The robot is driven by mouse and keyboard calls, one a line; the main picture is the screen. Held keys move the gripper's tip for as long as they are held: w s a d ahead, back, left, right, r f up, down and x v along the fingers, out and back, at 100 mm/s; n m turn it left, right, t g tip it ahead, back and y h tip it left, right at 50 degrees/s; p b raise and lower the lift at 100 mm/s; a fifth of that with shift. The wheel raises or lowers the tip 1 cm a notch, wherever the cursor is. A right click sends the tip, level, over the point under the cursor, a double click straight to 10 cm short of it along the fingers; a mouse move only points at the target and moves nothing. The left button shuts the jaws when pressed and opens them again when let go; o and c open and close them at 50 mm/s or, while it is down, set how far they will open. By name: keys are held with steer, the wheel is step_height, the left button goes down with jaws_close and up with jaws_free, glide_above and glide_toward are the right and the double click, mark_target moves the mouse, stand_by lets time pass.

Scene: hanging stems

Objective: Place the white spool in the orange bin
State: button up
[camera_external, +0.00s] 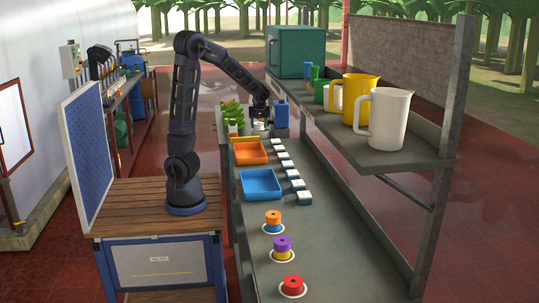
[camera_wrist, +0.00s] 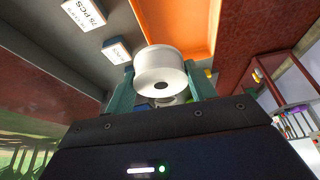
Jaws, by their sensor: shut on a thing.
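The white spool (camera_wrist: 160,66) sits between the green fingers of my gripper (camera_wrist: 160,84) in the wrist view, and my gripper is shut on it. In the external view my gripper (camera_external: 260,117) is at the far end of the grey bench, with the white spool (camera_external: 259,125) just under it. The orange bin (camera_external: 250,153) lies on the bench nearer the camera than my gripper. It also shows in the wrist view (camera_wrist: 193,22), partly hidden behind the spool. The spool appears outside the bin; its exact height is hard to tell.
A blue bin (camera_external: 261,184) lies in front of the orange one. Several small labelled boxes (camera_external: 292,174) line the bins' right side. Orange (camera_external: 274,217), purple (camera_external: 282,244) and red (camera_external: 293,285) spools stand at the near end. A shelf with jugs (camera_external: 387,119) overhangs the right.

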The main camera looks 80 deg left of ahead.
steer(key=s+a+r+n+g, duration=0.1)
steer(key=s+a+r+n, duration=0.1)
steer(key=s+a, duration=0.25)
glide_toward(249, 156)
steer(key=shift+n, duration=0.4)
steer(key=x, duration=0.6)
steer(key=shift+a, duration=0.4)
steer(key=shift+f, duration=0.2)
steer(key=o, duration=1)
steer(key=shift+r, duration=0.1)
steer(key=v, duration=1.2)
steer(key=shift+w+r, duration=0.1)
